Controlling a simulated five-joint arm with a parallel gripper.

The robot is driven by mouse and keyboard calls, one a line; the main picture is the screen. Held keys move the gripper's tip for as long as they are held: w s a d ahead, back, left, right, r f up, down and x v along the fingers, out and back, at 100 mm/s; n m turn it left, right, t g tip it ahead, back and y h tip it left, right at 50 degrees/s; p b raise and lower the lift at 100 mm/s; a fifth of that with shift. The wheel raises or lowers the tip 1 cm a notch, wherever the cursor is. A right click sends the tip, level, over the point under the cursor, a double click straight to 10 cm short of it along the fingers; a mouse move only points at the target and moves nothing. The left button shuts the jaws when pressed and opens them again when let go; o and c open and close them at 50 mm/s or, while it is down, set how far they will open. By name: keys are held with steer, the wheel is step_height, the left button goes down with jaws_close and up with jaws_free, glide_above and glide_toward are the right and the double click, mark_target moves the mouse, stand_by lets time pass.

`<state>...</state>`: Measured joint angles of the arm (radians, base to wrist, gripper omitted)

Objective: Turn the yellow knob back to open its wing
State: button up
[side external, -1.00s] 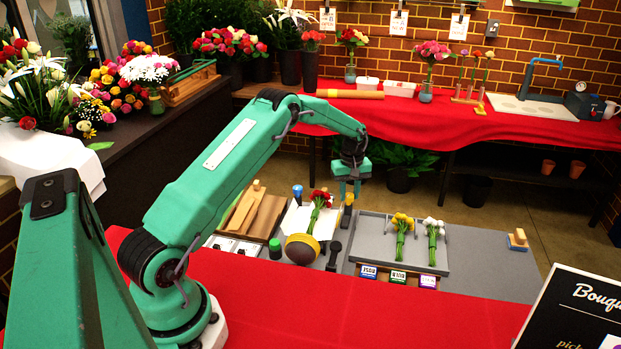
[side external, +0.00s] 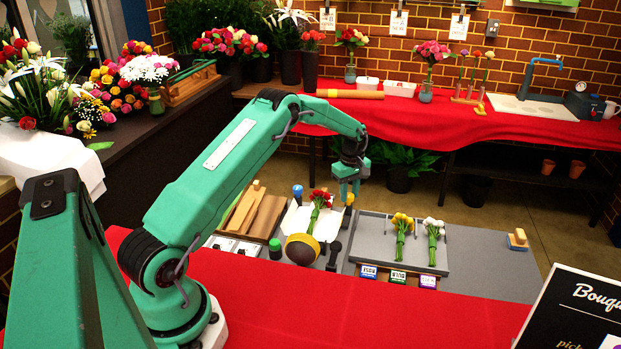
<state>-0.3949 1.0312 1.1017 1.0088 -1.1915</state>
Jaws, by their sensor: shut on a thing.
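The yellow knob (side external: 350,199) stands upright on a dark post at the right edge of the white wrapping station (side external: 296,223). My gripper (side external: 349,189) is directly above it, pointing down, with its jaws shut on the knob's top. A blue knob (side external: 297,191) stands at the station's left side. Between the two knobs, a bunch of red flowers with green stems (side external: 319,207) lies on the white sheet. The wings are too small in this view to tell their angle.
A grey tray (side external: 415,258) to the right holds yellow flowers (side external: 403,224) and white flowers (side external: 434,230). A brown round-headed object (side external: 302,248), a green-capped container (side external: 275,246) and a black tool (side external: 334,256) stand in front.

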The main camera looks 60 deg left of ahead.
mark_target(350, 196)
steer(key=o, duration=1)
steer(key=shift+c, duration=0.2)
steer(key=shift+r, duration=0.15)
steer(key=shift+r, duration=3.85)
steer(key=s+d+r+m+t, duration=0.1)
steer(key=s+d+r+m, duration=0.3)
steer(key=s+d+r, duration=0.45)
steer(key=s+d+r+m+t, duration=0.2)
steer(key=s+d+r+m, duration=0.3)
steer(key=r, duration=0.6)
steer(key=s+d+m+t, duration=0.1)
steer(key=s+d+m, duration=0.3)
steer(key=s, duration=0.6)
steer(key=s+d+m+t, duration=0.1)
steer(key=s+d+m, duration=0.4)
steer(key=s, duration=0.5)
steer(key=shift+s+d+f+t, duration=0.2)
steer(key=shift+d+f+t, duration=0.1)
steer(key=shift+d+f, duration=0.15)
